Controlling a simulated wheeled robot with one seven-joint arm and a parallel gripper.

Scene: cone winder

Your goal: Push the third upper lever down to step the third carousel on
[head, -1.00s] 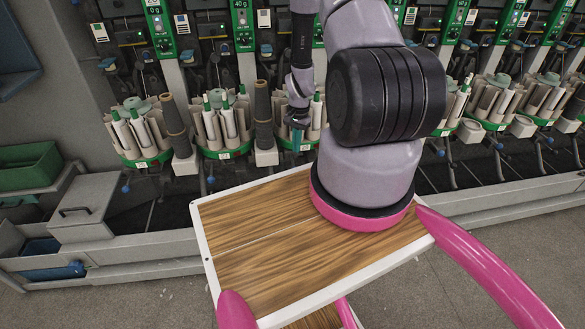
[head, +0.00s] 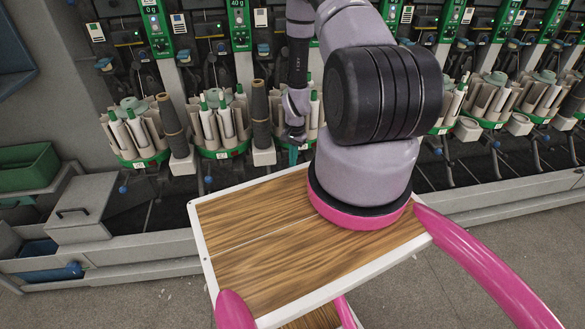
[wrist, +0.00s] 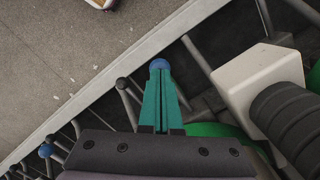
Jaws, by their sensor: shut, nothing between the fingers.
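My gripper (head: 293,156) is shut and empty, pointing down in front of the third carousel (head: 312,118), which my arm partly hides. In the wrist view its teal fingers (wrist: 158,100) lie together. A lever with a blue ball knob (wrist: 159,64) shows right at the fingertips; I cannot tell whether they touch it. The fingers hide most of its rod. In the head view this knob is hidden behind my gripper and arm. A second lever with a dark knob (wrist: 122,83) stands just left of the fingers in the wrist view.
A dark cone on a pale block (wrist: 262,80) stands close to the right of the fingers in the wrist view. The second carousel (head: 222,130) is left of my gripper in the head view. Another blue knob (wrist: 45,150) is at the wrist view's lower left. Open floor (wrist: 70,50) lies beyond the machine's edge.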

